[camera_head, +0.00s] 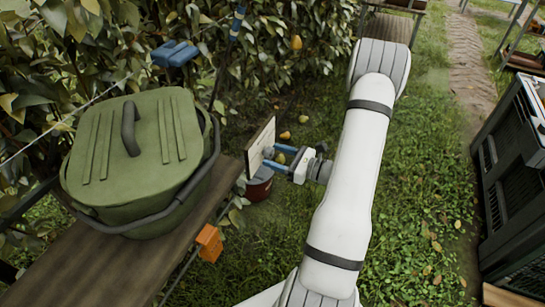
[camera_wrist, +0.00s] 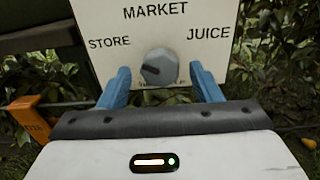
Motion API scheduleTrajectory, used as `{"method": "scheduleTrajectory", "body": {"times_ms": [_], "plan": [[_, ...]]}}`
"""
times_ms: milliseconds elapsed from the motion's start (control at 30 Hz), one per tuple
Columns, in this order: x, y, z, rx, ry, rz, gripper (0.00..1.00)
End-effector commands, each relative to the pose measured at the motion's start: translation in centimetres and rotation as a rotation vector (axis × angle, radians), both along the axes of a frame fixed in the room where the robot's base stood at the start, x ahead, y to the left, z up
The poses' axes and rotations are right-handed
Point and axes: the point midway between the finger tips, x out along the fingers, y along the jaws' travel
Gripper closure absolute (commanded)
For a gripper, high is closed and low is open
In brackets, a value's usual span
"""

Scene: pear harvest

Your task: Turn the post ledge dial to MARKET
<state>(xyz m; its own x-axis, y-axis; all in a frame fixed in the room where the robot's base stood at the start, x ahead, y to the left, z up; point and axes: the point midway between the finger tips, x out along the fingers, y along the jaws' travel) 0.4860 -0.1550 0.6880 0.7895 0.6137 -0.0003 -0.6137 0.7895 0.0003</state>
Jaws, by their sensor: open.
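The grey dial (camera_wrist: 160,67) sits low in the middle of a cream board (camera_wrist: 105,20), which reads STORE at left, MARKET at top and JUICE at right. My gripper (camera_wrist: 161,80) is open, with one blue finger on each side of the dial and a gap showing on both sides. In the head view my gripper (camera_head: 276,160) reaches left to the board (camera_head: 261,143), seen nearly edge-on. The dial is not clear there.
A green lidded basket (camera_head: 135,165) stands on a wooden plank (camera_head: 110,270) left of the board. An orange box (camera_head: 209,242) hangs at the plank's edge. A dark red pot (camera_head: 259,187) is below my gripper. Black crates (camera_head: 515,165) stand at right; grass lies between.

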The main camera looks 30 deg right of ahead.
Motion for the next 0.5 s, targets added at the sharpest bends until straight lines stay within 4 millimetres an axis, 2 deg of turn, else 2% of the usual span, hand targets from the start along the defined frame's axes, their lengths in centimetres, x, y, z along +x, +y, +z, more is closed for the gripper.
{"method": "scheduleTrajectory", "body": {"times_ms": [100, 367, 500], "plan": [[0.61, 0.51, -0.01, -0.001, -0.001, 0.001, 0.42], [0.74, 0.61, 0.01, 0.000, 0.000, 0.001, 0.42], [0.74, 0.63, 0.01, 0.000, 0.000, 0.001, 0.51]]}}
